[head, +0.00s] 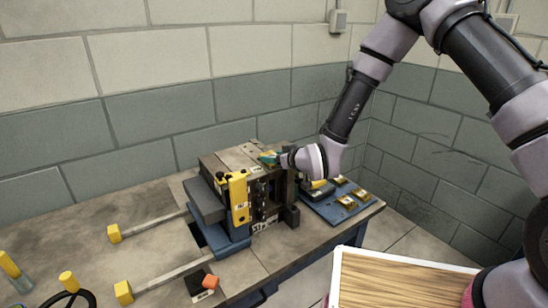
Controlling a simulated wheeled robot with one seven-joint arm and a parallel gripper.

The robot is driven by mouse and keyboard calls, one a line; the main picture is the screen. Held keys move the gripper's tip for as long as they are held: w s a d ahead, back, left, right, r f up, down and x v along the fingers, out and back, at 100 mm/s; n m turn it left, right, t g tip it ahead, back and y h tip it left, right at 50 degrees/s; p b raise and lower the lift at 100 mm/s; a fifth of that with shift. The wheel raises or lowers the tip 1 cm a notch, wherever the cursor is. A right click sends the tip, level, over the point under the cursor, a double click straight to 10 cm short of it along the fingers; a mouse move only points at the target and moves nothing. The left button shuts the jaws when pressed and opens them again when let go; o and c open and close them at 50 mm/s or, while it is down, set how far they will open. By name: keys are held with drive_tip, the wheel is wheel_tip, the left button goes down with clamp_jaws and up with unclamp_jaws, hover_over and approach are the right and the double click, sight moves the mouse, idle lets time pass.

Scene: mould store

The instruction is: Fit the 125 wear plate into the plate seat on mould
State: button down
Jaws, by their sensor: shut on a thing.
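The mould (231,160) is a block of grey and brown steel plates on the bench, with a yellow strap (239,196) on its front side. My gripper (268,157) reaches in from the right, with its green-tipped fingers at the top right part of the mould. It is shut on a small plate, which is mostly hidden by the fingers and too small to read. I cannot tell whether that plate touches the mould. The plate seat cannot be made out from here.
A blue tray (327,211) with several brass-coloured plates (347,202) lies right of the mould. Two bars with yellow ends (114,233) extend left of it. An orange-handled thing (211,282) lies in front. A wood-topped surface (400,285) stands at lower right. Walls close off the back.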

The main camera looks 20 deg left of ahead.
drive_tip(key=shift+f, duration=0.2)
drive_tip(key=shift+c, duration=0.6)
unclamp_jaws()
